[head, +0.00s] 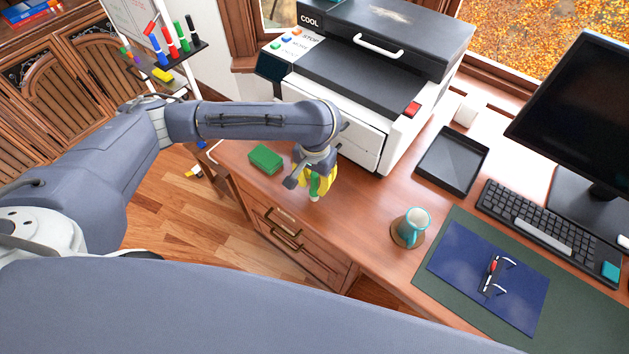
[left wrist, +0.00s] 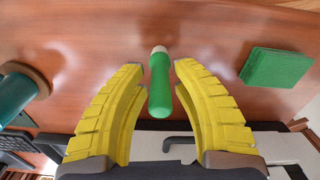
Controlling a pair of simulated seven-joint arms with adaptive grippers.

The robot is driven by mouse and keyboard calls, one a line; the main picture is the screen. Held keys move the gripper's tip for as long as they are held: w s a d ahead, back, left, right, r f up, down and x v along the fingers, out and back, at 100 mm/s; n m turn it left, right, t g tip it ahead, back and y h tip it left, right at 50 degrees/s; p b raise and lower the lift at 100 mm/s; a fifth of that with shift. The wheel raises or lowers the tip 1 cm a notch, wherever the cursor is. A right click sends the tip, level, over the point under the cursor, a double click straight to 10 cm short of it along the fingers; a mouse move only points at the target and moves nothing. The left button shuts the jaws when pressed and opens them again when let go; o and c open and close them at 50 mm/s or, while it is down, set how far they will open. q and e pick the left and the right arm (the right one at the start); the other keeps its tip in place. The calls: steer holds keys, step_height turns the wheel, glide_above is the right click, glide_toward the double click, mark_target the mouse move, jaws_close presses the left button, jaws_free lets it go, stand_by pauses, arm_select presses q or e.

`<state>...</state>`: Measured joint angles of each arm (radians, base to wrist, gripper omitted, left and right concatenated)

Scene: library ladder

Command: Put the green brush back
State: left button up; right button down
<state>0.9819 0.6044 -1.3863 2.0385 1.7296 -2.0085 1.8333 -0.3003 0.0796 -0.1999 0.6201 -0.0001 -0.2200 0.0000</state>
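A green cylinder with a white end, seemingly the green brush (left wrist: 160,88), is between the yellow fingers of my left gripper (left wrist: 158,66) in the left wrist view. The fingers are open, with a narrow gap on each side of it. In the head view my left gripper (head: 316,182) is low over the desk's left front part, and the green cylinder (head: 314,186) shows partly between its fingers, white end down. A flat green block (head: 266,159) lies on the desk to the left; it also shows in the left wrist view (left wrist: 276,68). My right gripper is not in view.
A marker holder (head: 180,62) with several coloured markers is at upper left, by a whiteboard. A printer (head: 365,85) stands behind the gripper. A teal mug (head: 414,222), black tray (head: 453,160), keyboard (head: 540,230) and blue folder (head: 460,270) are to the right.

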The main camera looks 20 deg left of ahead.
arm_select(q)
steer(key=shift+r, duration=0.1)
steer(key=shift+r, duration=6.05)
